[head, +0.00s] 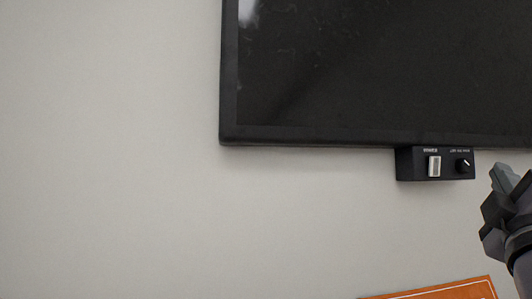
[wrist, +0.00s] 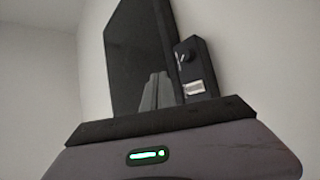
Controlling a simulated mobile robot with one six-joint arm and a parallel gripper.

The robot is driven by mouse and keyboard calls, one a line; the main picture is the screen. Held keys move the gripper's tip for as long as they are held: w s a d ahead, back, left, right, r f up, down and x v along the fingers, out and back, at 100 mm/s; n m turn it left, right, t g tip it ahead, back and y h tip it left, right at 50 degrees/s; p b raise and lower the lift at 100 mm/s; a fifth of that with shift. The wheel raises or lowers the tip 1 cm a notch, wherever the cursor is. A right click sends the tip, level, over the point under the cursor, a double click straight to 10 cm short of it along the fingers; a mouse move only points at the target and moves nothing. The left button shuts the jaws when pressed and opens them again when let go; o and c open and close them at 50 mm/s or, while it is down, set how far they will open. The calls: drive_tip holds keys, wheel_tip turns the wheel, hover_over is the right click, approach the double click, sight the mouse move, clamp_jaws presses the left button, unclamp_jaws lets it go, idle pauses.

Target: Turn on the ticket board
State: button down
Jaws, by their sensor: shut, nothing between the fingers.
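The ticket board (head: 380,70) is a dark, unlit screen in a black frame on the wall; it also shows in the wrist view (wrist: 135,55). A small black control box (head: 405,166) hangs under its lower edge. The box carries a pale rocker switch (head: 434,166) and a black round knob (head: 463,166). In the wrist view the knob (wrist: 187,58) and switch (wrist: 194,88) both show. My gripper (head: 501,174) is shut and empty, just right of the box in the head view and apart from it. Its grey fingers (wrist: 155,92) also show in the wrist view.
An orange panel (head: 450,291) with a pale border shows at the bottom of the head view, below the box. The wall (head: 110,150) left of the board and between the box and the panel is bare.

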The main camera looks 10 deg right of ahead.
sight(434, 166)
drive_tip(key=w+a+r+p, duration=0.1)
drive_tip(key=w+p, duration=0.3)
drive_tip(key=w, duration=0.4)
drive_tip(key=shift+w+a+r, duration=0.25)
drive_tip(key=shift+r, duration=0.5)
drive_tip(key=shift+w, duration=0.15)
idle(1.6)
drive_tip(key=shift+w, duration=0.3)
drive_tip(key=shift+w+r, duration=0.1)
drive_tip(key=shift+w, duration=0.25)
idle(0.6)
drive_tip(key=shift+s, duration=0.15)
drive_tip(key=shift+s+b, duration=0.7)
drive_tip(key=shift+s, duration=0.05)
